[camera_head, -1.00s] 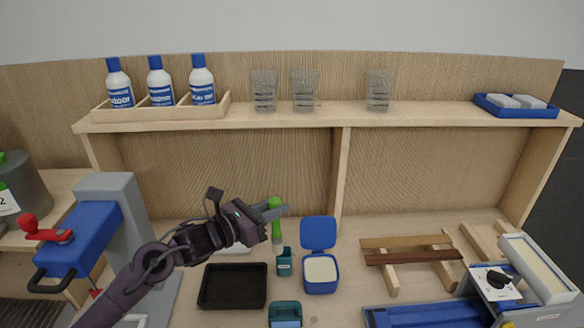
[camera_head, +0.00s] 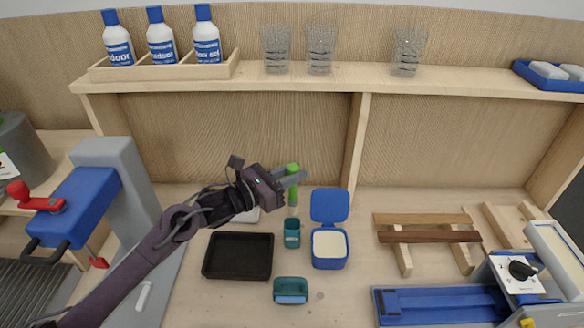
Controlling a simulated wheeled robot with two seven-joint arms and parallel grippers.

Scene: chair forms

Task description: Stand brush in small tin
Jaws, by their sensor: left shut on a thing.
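My left gripper (camera_head: 291,180) is shut on a green brush (camera_head: 293,194), which it holds upright with its lower end pointing down. A small teal tin (camera_head: 292,240) stands on the bench just below the brush in the picture. The brush's lower end shows just above and behind the tin's rim; it looks apart from the tin, though the depth is hard to judge. A wider teal container (camera_head: 290,284) with a blue piece in it stands nearer the front. My right gripper is not in view.
A blue box (camera_head: 330,262) with an open lid and cream contents stands close right of the tin. A black tray (camera_head: 237,275) lies to the left. A wooden rack (camera_head: 430,237) and a blue fixture (camera_head: 440,307) are at right. A shelf (camera_head: 310,77) runs above.

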